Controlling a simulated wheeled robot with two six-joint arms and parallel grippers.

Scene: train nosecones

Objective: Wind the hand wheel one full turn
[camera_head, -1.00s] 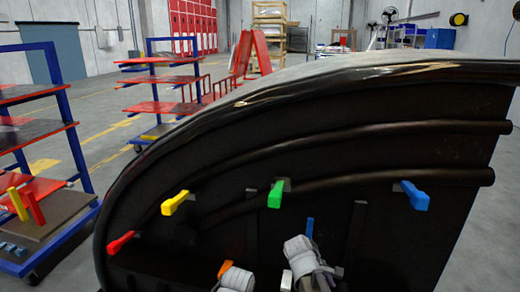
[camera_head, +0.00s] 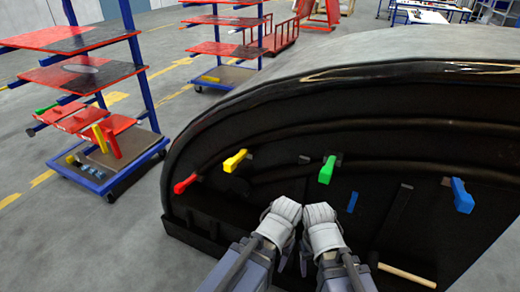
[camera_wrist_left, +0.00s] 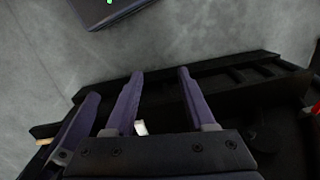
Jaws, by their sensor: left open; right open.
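I cannot make out a hand wheel in either view. The black nosecone shell (camera_head: 240,130) fills the head view's right side. Inside it are a red handle (camera_head: 186,183), a yellow handle (camera_head: 235,160), a green handle (camera_head: 327,169) and a blue handle (camera_head: 462,196). My right gripper (camera_head: 322,222) is at the lower middle beside my left arm's end, in front of the shell and below the green handle; its fingertips are unclear. In the left wrist view my left gripper (camera_wrist_left: 160,80) has its purple fingers apart, with nothing clearly between them.
A blue-framed trolley (camera_head: 150,95) with red shelves stands left of the shell. Yellow and red blocks are on its lower deck. A pale rod (camera_head: 407,275) lies low inside the shell at right. Grey floor (camera_head: 60,240) is clear at lower left.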

